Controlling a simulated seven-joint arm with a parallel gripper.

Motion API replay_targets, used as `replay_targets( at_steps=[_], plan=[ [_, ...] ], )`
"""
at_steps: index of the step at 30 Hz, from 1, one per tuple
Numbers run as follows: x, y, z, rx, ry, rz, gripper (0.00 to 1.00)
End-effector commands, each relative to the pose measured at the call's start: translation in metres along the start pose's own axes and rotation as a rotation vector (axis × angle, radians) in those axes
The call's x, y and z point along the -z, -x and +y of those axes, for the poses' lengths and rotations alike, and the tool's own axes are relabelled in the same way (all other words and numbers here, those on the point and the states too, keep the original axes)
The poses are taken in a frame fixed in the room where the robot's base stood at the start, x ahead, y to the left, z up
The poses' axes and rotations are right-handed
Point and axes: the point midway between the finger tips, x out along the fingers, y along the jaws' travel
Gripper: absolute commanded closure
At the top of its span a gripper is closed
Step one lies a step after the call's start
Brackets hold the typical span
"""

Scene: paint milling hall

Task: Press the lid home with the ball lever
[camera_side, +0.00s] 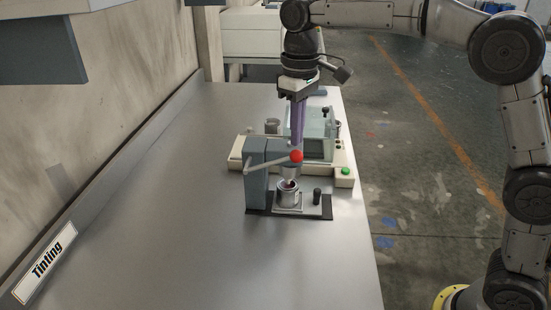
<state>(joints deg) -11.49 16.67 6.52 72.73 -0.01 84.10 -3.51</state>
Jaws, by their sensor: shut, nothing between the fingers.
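A small grey press (256,182) stands on a dark base plate on the metal bench. Its pale lever (268,164) slopes up to the right and ends in a red ball (296,156). A small metal can (288,194) stands under the press head; something dark and reddish shows at its top, and I cannot tell how the lid sits. My gripper (298,141) points down with its purple fingers shut and empty. The fingertips appear just above the red ball in the picture; whether they touch it or are behind it is unclear.
Behind the press is a cream unit (342,182) with a green button (346,171) and a clear-walled box (321,146). A metal cup (272,126) stands beside it. A black knob (317,195) rises right of the can. The bench (170,200) is clear to the left and front.

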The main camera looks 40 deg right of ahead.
Motion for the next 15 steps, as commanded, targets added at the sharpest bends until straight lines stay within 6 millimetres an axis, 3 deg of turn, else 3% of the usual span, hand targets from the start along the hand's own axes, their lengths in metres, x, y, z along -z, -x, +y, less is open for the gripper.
replay_targets(
  at_steps=[15],
  plan=[
    [0.001, 0.042, 0.000, 0.000, 0.000, 0.002, 1.00]
  ],
)
